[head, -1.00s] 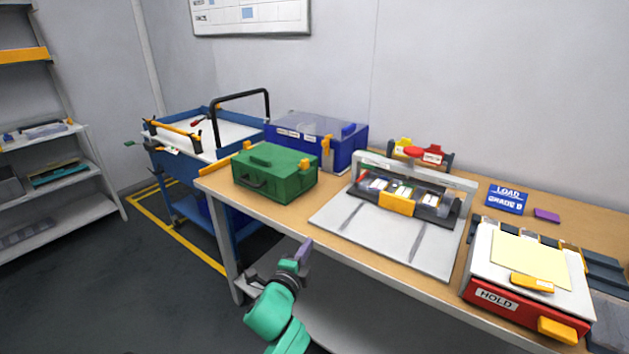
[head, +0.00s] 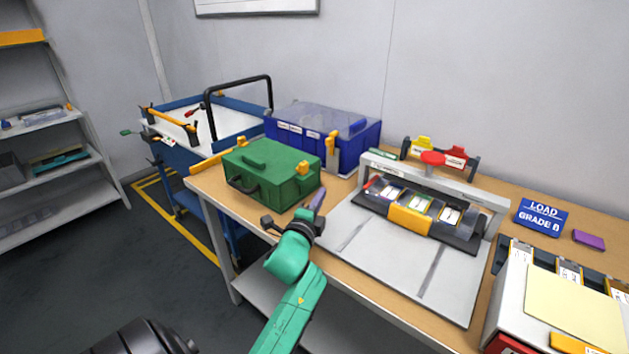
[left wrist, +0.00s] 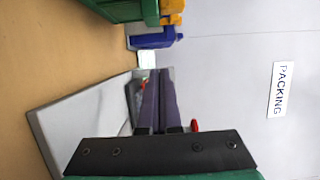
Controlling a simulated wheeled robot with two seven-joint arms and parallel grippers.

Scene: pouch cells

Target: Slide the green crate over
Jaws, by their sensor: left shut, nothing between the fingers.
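The green crate (head: 270,172) sits on the wooden table near its left end, lid closed, with a dark handle on its front and a yellow latch at its right. Part of it shows at the top of the left wrist view (left wrist: 120,8). My left gripper (head: 317,199) is just in front of the crate's right corner, near the table's front edge. Its purple fingers (left wrist: 158,98) are together and empty. Whether it touches the crate cannot be told. My right gripper is not in view.
A blue lidded box (head: 325,135) stands right behind the crate. A grey plate with a fixture (head: 405,265) lies to the right. A blue cart (head: 175,155) stands beyond the table's left end. Bare tabletop (head: 215,187) left of the crate is narrow.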

